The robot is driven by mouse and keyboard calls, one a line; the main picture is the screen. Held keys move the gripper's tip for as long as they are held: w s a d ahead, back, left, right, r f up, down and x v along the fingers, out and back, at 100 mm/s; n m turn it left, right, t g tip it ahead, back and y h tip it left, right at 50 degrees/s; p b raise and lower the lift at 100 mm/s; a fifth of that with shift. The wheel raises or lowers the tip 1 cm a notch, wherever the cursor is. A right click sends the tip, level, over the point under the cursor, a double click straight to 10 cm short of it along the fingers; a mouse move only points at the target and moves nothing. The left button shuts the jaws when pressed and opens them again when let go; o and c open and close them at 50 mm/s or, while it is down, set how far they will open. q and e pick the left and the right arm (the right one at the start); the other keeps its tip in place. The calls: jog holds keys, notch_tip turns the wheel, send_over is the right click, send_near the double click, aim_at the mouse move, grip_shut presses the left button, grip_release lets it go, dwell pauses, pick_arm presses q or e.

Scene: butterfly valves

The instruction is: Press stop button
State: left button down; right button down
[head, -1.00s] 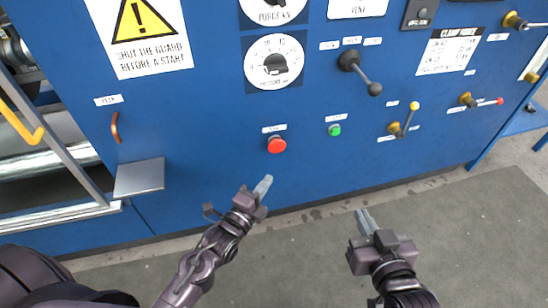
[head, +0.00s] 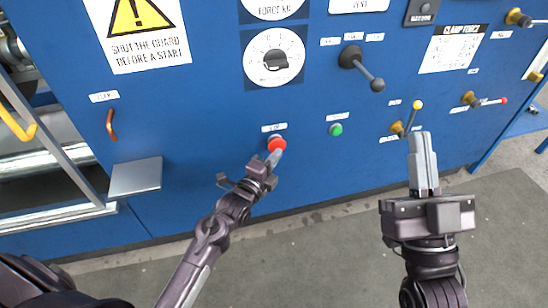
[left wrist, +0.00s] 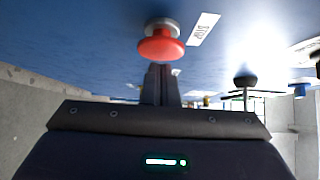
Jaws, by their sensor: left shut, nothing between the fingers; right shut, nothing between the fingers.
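The red stop button (head: 276,144) sits on the blue panel under a small white label (head: 274,127). It also shows in the left wrist view as a red mushroom cap (left wrist: 161,46) on a grey collar. My left gripper (head: 275,158) is shut and empty, with its tips right at the lower edge of the button in the head view. In the left wrist view its fingers (left wrist: 158,80) end just below the cap; I cannot tell whether they touch. My right gripper (head: 422,150) is shut and empty, in front of the panel at the right.
A green button (head: 336,129) is right of the red one. A grey ledge (head: 135,177) juts out at the left.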

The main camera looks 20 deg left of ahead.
pick_arm(q)
jog(key=shift+w+a, duration=0.15)
jog(key=shift+w, duration=0.1)
pick_arm(e)
jog(key=shift+s+d+r+t, duration=0.15)
jog(key=shift+s+r+t, duration=0.25)
jog(key=shift+r, duration=0.25)
